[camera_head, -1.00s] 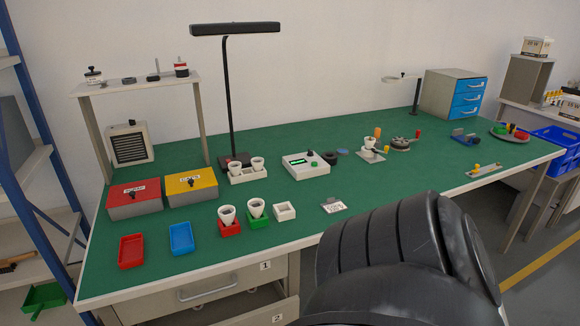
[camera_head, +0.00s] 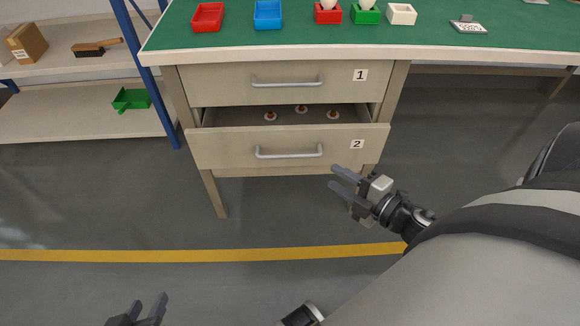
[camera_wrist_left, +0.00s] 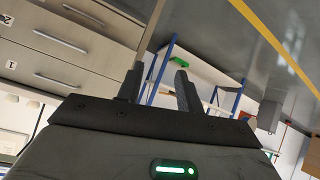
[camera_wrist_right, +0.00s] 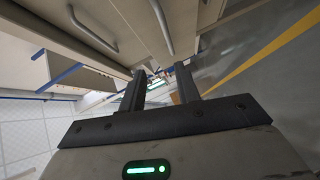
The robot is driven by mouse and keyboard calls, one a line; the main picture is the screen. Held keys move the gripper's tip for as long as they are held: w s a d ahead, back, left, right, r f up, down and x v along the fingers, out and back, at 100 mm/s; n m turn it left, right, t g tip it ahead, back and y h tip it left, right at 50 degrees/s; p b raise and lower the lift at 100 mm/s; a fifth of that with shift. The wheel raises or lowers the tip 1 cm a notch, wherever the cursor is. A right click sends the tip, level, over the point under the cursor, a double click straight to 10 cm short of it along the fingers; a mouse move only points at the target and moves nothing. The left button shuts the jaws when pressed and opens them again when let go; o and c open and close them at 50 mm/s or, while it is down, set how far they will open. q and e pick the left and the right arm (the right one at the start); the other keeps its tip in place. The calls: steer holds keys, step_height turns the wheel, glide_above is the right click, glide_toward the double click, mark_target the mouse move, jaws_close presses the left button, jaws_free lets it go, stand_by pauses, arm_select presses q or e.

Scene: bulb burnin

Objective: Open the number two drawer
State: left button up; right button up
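The number two drawer (camera_head: 225,149) stands partly pulled out below the table top in the head view, with its metal bar handle (camera_head: 289,153) on the front. Several small round pieces (camera_head: 301,109) with orange-brown tops lie inside it. My right gripper (camera_head: 340,180) is open and empty, a little to the right of and below the handle, apart from the drawer front. My left gripper (camera_head: 150,307) is at the bottom edge, open and empty, well away from the drawers. In the left wrist view its fingers (camera_wrist_left: 158,82) are apart; in the right wrist view the fingers (camera_wrist_right: 160,85) are apart too.
The number one drawer (camera_head: 220,83) above is shut. Red (camera_head: 208,17) and blue (camera_head: 267,15) trays sit on the green table top. A shelf (camera_head: 60,125) with a brush and green dustpan stands at left. The floor before the drawers is clear.

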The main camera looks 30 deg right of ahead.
mark_target(290, 155)
steer(key=shift+n+y, duration=0.3)
steer(key=shift+n, duration=0.4)
steer(key=x, duration=0.5)
steer(key=f+b+x, duration=0.1)
steer(key=x, duration=0.4)
steer(key=b+x, duration=0.1)
steer(key=x, duration=0.4)
steer(key=shift+w+d+f, duration=0.1)
steer(key=shift+w+f, duration=0.2)
steer(key=shift+f, duration=0.15)
jaws_close()
